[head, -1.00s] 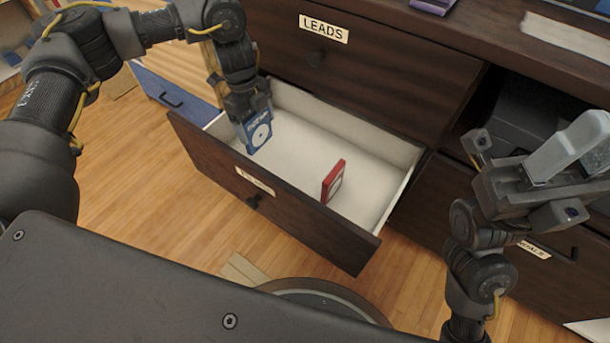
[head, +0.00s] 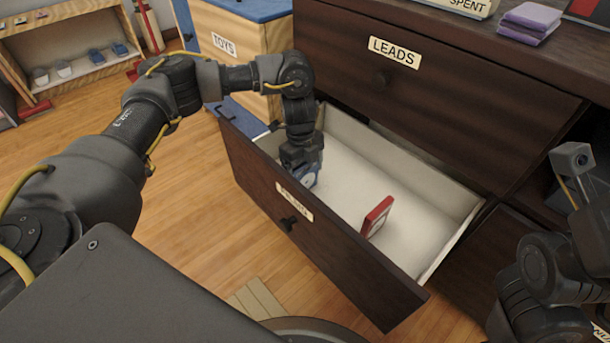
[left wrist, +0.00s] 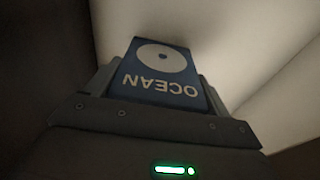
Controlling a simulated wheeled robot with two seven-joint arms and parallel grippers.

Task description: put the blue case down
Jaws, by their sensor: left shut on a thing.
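The blue case (head: 309,179) is between the fingers of my left gripper (head: 302,170), low inside the open drawer (head: 365,155) near its left end. In the left wrist view the blue case (left wrist: 157,70) reads "OCEAN" and shows a pale disc; my left gripper (left wrist: 155,95) is shut on it. Whether its lower edge touches the drawer floor is hidden. A red case (head: 377,217) stands upright in the drawer, to the right of the blue case. My right arm shows at the right edge; its fingertips are not clearly seen.
The closed LEADS drawer (head: 430,70) is above and behind the open one. A wooden TOYS cabinet (head: 235,45) stands behind on the left. Purple items (head: 530,22) lie on the dresser top. The drawer floor around the red case is clear.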

